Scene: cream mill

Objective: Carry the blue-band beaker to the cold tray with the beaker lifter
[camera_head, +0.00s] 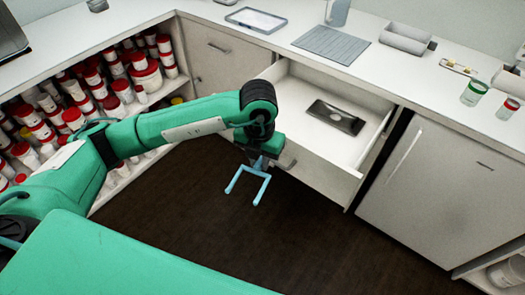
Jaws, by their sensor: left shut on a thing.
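My left gripper (264,152) is in front of the open drawer's front panel. It is shut on a light blue two-pronged fork, which looks like the beaker lifter (248,182). The prongs point down and toward the front over the dark floor, with nothing between them. A glass beaker with a green band (474,93) and one with a red band (508,109) stand on the right counter. I cannot make out a blue-band beaker. A shallow blue-rimmed tray (256,20) lies on the back counter; I cannot tell whether it is the cold tray. My right gripper is not in view.
The open drawer (310,158) juts out and holds a dark flat object (336,117). Shelves of red-lidded jars fill the left.

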